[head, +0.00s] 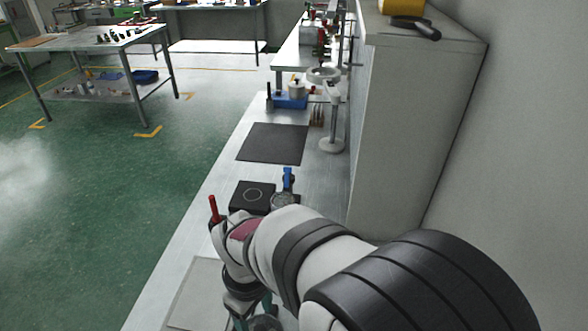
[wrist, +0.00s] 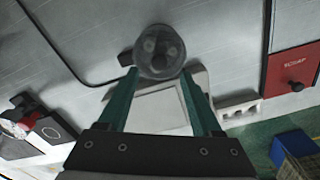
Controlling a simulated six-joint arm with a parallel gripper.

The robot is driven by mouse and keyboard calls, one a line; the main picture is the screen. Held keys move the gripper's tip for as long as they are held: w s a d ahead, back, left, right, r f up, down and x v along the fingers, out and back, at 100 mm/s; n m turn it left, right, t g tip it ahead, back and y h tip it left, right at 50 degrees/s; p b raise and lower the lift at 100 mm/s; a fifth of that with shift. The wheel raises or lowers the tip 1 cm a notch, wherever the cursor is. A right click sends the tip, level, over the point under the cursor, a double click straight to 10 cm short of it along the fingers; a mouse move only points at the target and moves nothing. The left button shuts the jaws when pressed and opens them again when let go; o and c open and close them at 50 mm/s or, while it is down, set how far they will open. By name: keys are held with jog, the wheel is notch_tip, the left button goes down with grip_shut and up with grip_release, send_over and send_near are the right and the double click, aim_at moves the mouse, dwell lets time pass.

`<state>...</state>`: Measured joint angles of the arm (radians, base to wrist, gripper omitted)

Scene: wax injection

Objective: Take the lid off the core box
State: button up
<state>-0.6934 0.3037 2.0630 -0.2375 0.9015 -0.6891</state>
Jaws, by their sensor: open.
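My gripper (wrist: 159,76) is open, its two teal fingers spread and pointing down toward the bench; they also show at the bottom of the head view (head: 253,308). A round, grey, see-through piece (wrist: 160,50) with darker round shapes inside lies just beyond and between the fingertips. I cannot tell whether the fingers touch it. A pale square plate or box (wrist: 158,112) shows between the fingers, partly hidden by the gripper. Neither piece is marked, so I cannot tell for sure which is the core box or its lid.
A red box marked SCRAP with a black knob (wrist: 292,72) is at the right in the wrist view. A black block with a pale ring (head: 253,195) and a blue clamp (head: 288,178) stand farther along the bench. A dark mat (head: 272,143) is clear. A tall cabinet (head: 405,130) borders the right.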

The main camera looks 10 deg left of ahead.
aim_at(260, 329)
notch_tip(260, 329, down, 5)
jog(key=shift+d+r, duration=0.15)
jog(key=shift+r, duration=0.05)
grip_shut()
dwell(1.2)
